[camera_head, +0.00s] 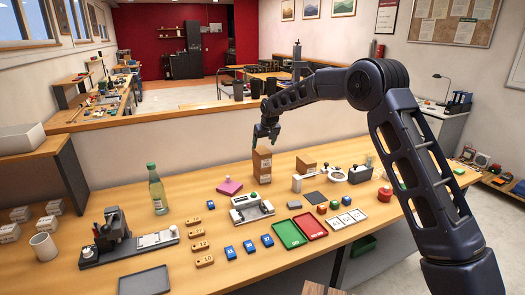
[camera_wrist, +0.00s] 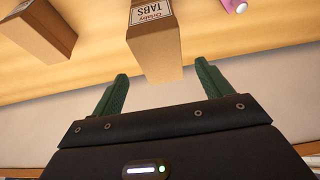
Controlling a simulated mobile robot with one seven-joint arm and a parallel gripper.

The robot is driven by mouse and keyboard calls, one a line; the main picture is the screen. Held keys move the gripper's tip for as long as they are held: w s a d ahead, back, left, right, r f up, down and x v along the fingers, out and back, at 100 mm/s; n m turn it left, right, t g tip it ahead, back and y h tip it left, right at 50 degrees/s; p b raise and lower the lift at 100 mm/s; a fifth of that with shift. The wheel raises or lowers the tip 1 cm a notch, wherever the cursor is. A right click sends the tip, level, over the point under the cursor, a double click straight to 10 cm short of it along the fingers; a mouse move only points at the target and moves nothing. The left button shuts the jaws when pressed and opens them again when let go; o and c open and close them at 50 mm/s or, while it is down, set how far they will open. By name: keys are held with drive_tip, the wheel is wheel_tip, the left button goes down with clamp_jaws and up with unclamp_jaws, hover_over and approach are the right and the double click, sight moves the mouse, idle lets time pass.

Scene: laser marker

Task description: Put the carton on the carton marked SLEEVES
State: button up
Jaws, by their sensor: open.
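A tall brown carton (camera_head: 262,166) stands upright on the workbench (camera_head: 340,222). In the wrist view this carton (camera_wrist: 158,52) carries a white label ending in TABS. My gripper (camera_head: 265,138) is open just above it, with its green fingers (camera_wrist: 161,72) apart and empty in the wrist view. The carton's near end shows between the fingertips; I cannot tell whether they touch it. A second, lower brown carton (camera_head: 305,165) stands to the right in the head view and at the left in the wrist view (camera_wrist: 38,32). No SLEEVES marking is readable.
A pink block (camera_head: 229,187) lies left of the tall carton, and a green bottle (camera_head: 157,190) farther left. A white device (camera_head: 251,209) and a small white box (camera_head: 297,183) stand in front. Green (camera_head: 287,234) and red (camera_head: 311,226) trays lie near the front.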

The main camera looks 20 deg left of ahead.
drive_tip(key=shift+v, duration=2.45)
drive_tip(key=s+d+r+m, duration=0.1)
drive_tip(key=d+r, duration=0.4)
drive_tip(key=d, duration=0.5)
drive_tip(key=s+d+r+m+h, duration=0.1)
drive_tip(key=d+r, duration=0.3)
drive_tip(key=d, duration=0.6)
drive_tip(key=d+r+m, duration=0.1)
drive_tip(key=d+r, duration=0.4)
drive_tip(key=d, duration=0.5)
drive_tip(key=s+d+r+m+t+h, duration=0.1)
drive_tip(key=s+d+r, duration=0.1)
drive_tip(key=s+d, duration=0.6)
drive_tip(key=s+d+r+m, duration=0.1)
drive_tip(key=s+d, duration=0.3)
drive_tip(key=d, duration=0.7)
drive_tip(key=s+d+f+m, duration=0.2)
drive_tip(key=s+d+f, duration=0.1)
drive_tip(key=s+d, duration=0.5)
drive_tip(key=s+d+f+m+h, duration=0.1)
drive_tip(key=s+d+f, duration=0.3)
drive_tip(key=s+d, duration=0.5)
drive_tip(key=s+m, duration=0.1)
drive_tip(key=s, duration=0.5)
drive_tip(key=shift+s+f, duration=0.2)
drive_tip(key=shift+s, duration=0.15)
